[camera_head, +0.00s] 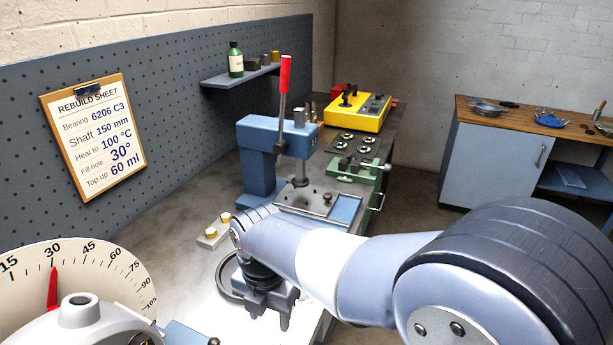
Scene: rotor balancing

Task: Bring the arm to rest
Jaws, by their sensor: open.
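My arm reaches in from the lower right, its pale links crossing the front of the workbench (185,262). My gripper (268,314) hangs at its end, pointing down over the bench near its right edge. Its jaws are open, and I see nothing between them. A dark ring (224,283) lies on the bench just left of my gripper, partly hidden behind it. I cannot tell whether they touch.
A blue press (256,150) with a red-handled lever (285,75) stands behind my gripper. A dial (110,275) with a red pointer near 30 fills the lower left. A small block with brass pieces (213,232) lies beyond the ring. A side cabinet (490,160) stands back right.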

